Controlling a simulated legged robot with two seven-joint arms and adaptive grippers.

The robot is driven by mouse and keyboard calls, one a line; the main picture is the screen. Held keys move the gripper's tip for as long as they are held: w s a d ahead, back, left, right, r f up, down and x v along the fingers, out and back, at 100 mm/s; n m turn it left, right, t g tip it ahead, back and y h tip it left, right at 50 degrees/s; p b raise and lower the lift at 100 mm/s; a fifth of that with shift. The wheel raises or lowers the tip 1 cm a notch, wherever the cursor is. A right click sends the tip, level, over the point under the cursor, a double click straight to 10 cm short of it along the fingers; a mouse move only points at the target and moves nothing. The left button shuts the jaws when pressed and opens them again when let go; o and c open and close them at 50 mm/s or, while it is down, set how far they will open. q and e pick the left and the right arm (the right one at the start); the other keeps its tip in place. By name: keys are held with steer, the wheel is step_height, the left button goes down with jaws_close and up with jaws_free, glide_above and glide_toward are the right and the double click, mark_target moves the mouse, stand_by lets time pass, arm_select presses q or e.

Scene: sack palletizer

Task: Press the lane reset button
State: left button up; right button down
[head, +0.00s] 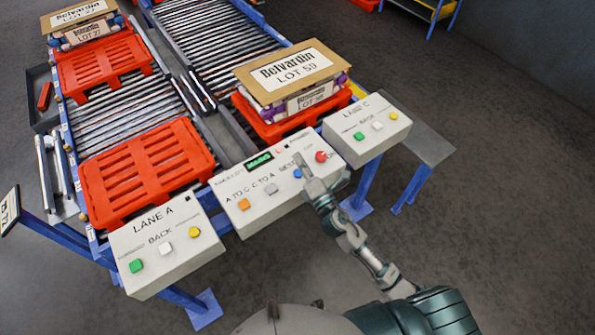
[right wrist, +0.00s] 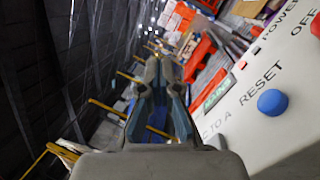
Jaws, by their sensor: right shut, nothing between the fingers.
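The middle control box (head: 262,195) carries an orange button (head: 244,204), a grey button (head: 271,188), a blue button (head: 297,173) and a red knob (head: 321,156). In the right wrist view the blue button (right wrist: 272,102) sits beside the word RESET, on the right and apart from the fingers. My right gripper (head: 302,163) is over the right part of this box, between the blue button and the red knob in the picture. Its fingers (right wrist: 158,75) are shut and empty. I cannot tell its exact height above the panel. My left gripper is out of view.
The LANE A box (head: 165,245) stands at left and the LANE C box (head: 366,128) at right, each with several buttons. Behind are roller conveyors (head: 215,38), an empty red pallet (head: 146,170) and a loaded sack (head: 292,72) on another pallet.

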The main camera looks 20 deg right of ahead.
steer(key=s+a+r+n+g+y, duration=0.1)
steer(key=a+r+n+g+y, duration=0.35)
steer(key=n, duration=0.65)
steer(key=s+a+r+n+g+y, duration=0.1)
steer(key=a+r+n+g+y, duration=0.15)
steer(key=a+n+y, duration=0.55)
steer(key=n+g+h, duration=0.4)
steer(key=n+h, duration=1)
steer(key=n, duration=0.9)
glide_above(299, 173)
steer(key=shift+f, duration=4.2)
steer(key=f+b, duration=0.1)
steer(key=f, duration=0.1)
steer(key=f+b, duration=0.2)
steer(key=d+f+b, duration=0.1)
steer(key=f, duration=0.2)
steer(key=shift+a+f+b, duration=0.25)
steer(key=shift+f+b, duration=0.2)
steer(key=shift+b, duration=0.2)
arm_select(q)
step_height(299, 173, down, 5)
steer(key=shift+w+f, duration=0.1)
arm_select(e)
steer(key=shift+a+r, duration=0.1)
steer(key=shift+a, duration=0.2)
